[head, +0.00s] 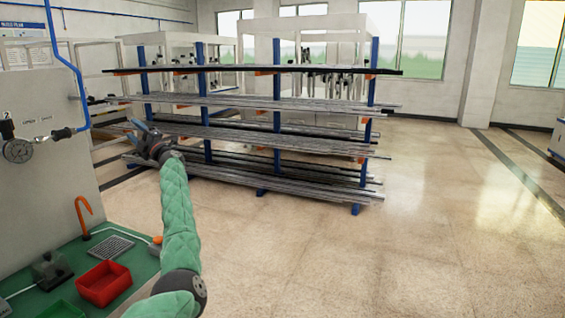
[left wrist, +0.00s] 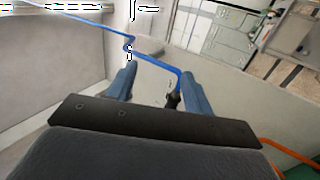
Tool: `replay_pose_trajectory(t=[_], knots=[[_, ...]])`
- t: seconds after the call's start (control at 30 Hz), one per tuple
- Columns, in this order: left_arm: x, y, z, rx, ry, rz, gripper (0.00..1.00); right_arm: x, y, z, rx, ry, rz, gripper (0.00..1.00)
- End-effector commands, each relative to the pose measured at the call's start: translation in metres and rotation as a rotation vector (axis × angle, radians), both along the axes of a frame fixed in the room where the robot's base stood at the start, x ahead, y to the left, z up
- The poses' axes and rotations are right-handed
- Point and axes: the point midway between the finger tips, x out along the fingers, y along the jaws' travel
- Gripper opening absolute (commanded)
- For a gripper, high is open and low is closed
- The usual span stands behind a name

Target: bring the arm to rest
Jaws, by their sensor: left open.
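My left arm, in a green padded sleeve, reaches up and away from the lower left of the head view. My left gripper (head: 137,130) is raised in free air beside the grey wall panel, with the pipe rack behind it. In the left wrist view its two blue fingers (left wrist: 155,88) stand apart with nothing held between them. A blue hose (left wrist: 150,54) passes behind the fingers there. My right gripper does not show in either view.
A pressure gauge (head: 17,150) and blue pipe are on the panel at left. A green bench (head: 125,255) below holds a red bin (head: 103,284) and an orange hook (head: 83,215). A rack of long bars (head: 277,130) stands ahead. The floor at right is clear.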

Motion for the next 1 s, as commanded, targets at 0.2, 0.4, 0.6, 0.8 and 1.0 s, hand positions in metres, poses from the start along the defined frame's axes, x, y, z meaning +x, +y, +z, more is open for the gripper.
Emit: replay_pose_trajectory(t=[0.2, 0.4, 0.6, 0.8, 1.0], knots=[[0.028, -0.017, 0.034, 0.109, 0.136, -0.216, 0.51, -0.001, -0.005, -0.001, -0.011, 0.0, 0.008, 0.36], [0.035, -0.049, 0.083, 0.256, 0.274, -0.402, 0.51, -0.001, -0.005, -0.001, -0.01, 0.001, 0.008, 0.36], [0.021, -0.088, 0.133, 0.426, 0.429, -0.545, 0.51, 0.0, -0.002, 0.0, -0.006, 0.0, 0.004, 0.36], [-0.008, -0.13, 0.129, 0.581, 0.652, -0.659, 0.51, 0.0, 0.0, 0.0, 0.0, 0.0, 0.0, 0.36], [-0.052, -0.176, 0.061, 0.707, 0.947, -0.751, 0.51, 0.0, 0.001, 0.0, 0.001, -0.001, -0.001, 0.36]])
